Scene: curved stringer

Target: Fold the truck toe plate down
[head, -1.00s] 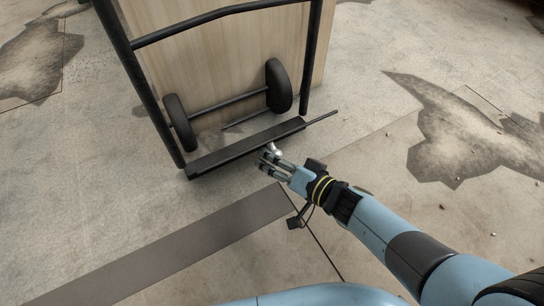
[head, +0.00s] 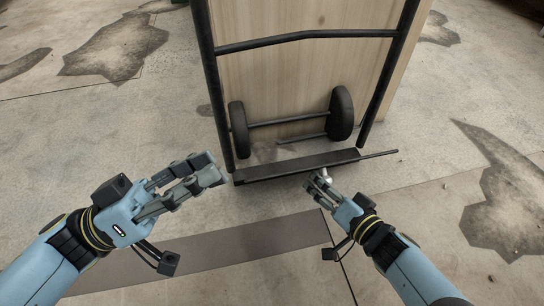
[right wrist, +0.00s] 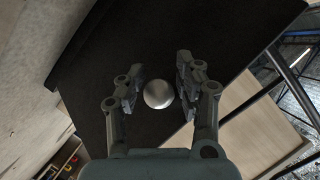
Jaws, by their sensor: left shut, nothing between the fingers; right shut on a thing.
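The black toe plate (head: 300,166) runs across the foot of the black hand truck (head: 212,90); its exact tilt is hard to judge. A round silver knob (right wrist: 158,94) stands out from the plate's dark face (right wrist: 110,55). My right gripper (head: 320,182) is at the plate's near side, right of its middle, shut on the knob, with one finger on each side of it in the right wrist view. My left gripper (head: 217,170) is shut and empty, its fingertips pointing at the plate's left end, apparently apart from it.
Two black wheels (head: 341,113) on an axle sit behind the plate, before a tall wooden box (head: 300,75). A thin rod (head: 380,155) sticks out right of the plate. Cracked concrete floor (head: 420,215) and a flat grey strip (head: 230,250) lie in front, clear.

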